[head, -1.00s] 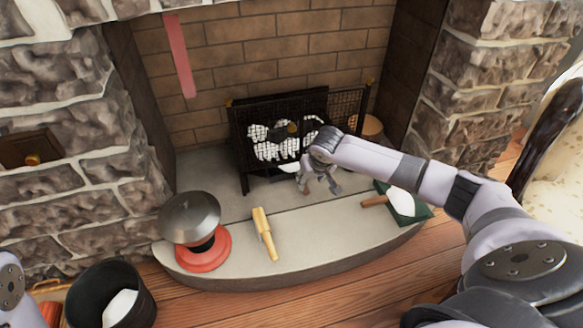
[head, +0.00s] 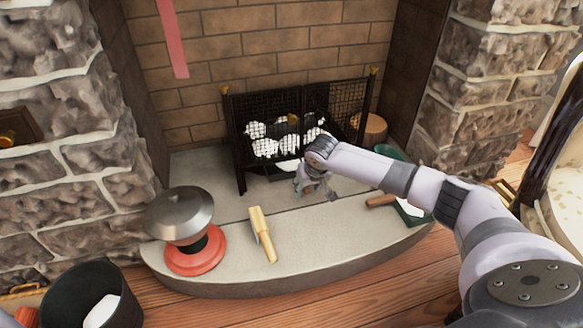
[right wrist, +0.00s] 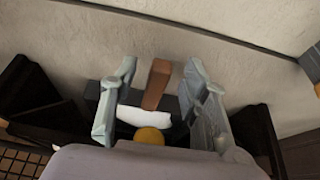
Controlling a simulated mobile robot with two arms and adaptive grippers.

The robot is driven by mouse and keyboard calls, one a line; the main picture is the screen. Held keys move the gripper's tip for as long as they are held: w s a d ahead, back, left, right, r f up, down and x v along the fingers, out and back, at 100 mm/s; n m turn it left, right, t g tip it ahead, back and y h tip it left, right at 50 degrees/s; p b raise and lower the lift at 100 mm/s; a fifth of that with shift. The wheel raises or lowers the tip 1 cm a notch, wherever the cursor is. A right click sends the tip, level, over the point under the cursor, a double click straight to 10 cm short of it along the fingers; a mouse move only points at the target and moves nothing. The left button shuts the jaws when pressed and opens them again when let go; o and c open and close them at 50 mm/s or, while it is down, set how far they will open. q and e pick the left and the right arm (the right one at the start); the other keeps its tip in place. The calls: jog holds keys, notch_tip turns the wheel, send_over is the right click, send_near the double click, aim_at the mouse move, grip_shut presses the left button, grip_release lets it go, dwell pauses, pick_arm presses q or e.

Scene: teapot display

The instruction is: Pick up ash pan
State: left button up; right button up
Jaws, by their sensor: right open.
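A dark pan (right wrist: 178,112) with white content and a brown handle (right wrist: 157,83) shows in the right wrist view; I take it to be the ash pan. Its handle lies between the spread fingers of my right gripper (right wrist: 160,70), with a gap on each side. In the head view the same gripper (head: 316,189) hangs low over the hearth in front of the fire screen, and it and my arm hide most of the pan. I cannot tell the gripper's height above the handle. My left gripper is out of view.
The black mesh screen (head: 262,130) stands close behind my right gripper. A green pan (head: 414,213) with a brown handle lies right on the stone hearth (head: 325,225). A black bucket (head: 62,303) is lower left.

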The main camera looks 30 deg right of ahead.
jog(key=shift+w+f, duration=0.15)
jog(key=shift+f, duration=0.2)
jog(key=shift+r, duration=0.15)
jog(key=shift+c, duration=0.2)
grip_shut()
dwell(0.4)
